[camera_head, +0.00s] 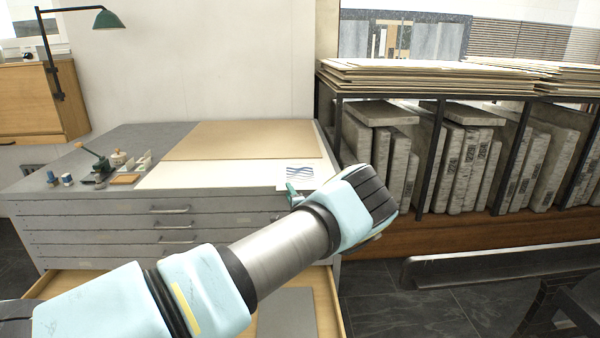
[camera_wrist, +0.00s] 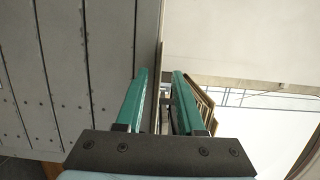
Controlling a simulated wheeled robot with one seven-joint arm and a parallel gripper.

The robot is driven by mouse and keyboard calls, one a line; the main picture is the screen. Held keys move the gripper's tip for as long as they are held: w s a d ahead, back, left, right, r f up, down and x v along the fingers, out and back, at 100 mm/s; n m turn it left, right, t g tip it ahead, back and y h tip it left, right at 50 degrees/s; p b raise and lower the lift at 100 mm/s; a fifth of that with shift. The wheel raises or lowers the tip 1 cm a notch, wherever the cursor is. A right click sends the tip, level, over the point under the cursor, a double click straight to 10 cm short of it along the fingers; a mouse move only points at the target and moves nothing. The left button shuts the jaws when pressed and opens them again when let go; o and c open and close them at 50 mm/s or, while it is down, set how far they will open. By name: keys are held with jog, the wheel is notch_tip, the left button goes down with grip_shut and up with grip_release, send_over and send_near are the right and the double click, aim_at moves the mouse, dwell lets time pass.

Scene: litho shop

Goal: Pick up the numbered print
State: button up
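The print (camera_head: 299,171) is a small white sheet with dark blue wavy lines. It lies at the front right of the flat-file cabinet's top (camera_head: 235,177), in the head view. My arm and wrist hide the area just in front of it. A green finger of my gripper (camera_head: 292,192) shows close to the print's front edge; I cannot tell whether they touch. In the wrist view my gripper (camera_wrist: 160,72) has its two green fingers apart, with a gap between them and no sheet clearly seen there. The grey cabinet edge lies along this gap.
A lower drawer (camera_head: 327,306) stands pulled out below my arm. A tan board (camera_head: 243,139) covers the back of the top; small tools (camera_head: 97,170) sit at its left. A rack with stone slabs (camera_head: 470,165) and stacked boards (camera_head: 430,78) stands at the right.

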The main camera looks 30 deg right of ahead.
jog(key=shift+x, duration=1.15)
jog(key=shift+c, duration=0.4)
grip_shut()
